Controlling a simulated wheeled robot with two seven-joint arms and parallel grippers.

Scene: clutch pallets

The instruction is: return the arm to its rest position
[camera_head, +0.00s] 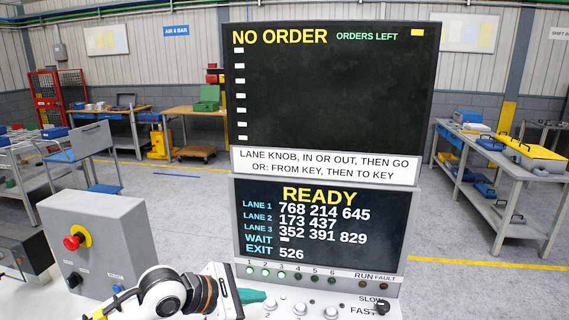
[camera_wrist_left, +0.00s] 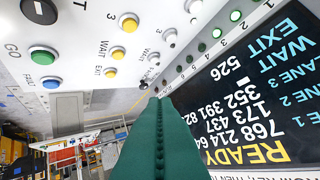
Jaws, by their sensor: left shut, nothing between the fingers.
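My left arm (camera_head: 170,292) comes in low at the left of the head view and reaches right over the white control panel (camera_head: 240,312). My left gripper (camera_head: 258,296) has green fingers that are shut with nothing between them. Its tips are close to the small knobs at the panel's lower middle; I cannot tell whether they touch anything. In the left wrist view the shut fingers (camera_wrist_left: 158,105) point toward the numbered lamp row below the screen. My right gripper is not in view.
The display (camera_head: 320,225) reads READY, and the upper board (camera_head: 330,90) reads NO ORDER. A grey box with a red stop button (camera_head: 73,242) stands at left. The wrist view shows yellow buttons (camera_wrist_left: 118,53) and a green button (camera_wrist_left: 43,55). Workbenches stand behind; open floor lies between.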

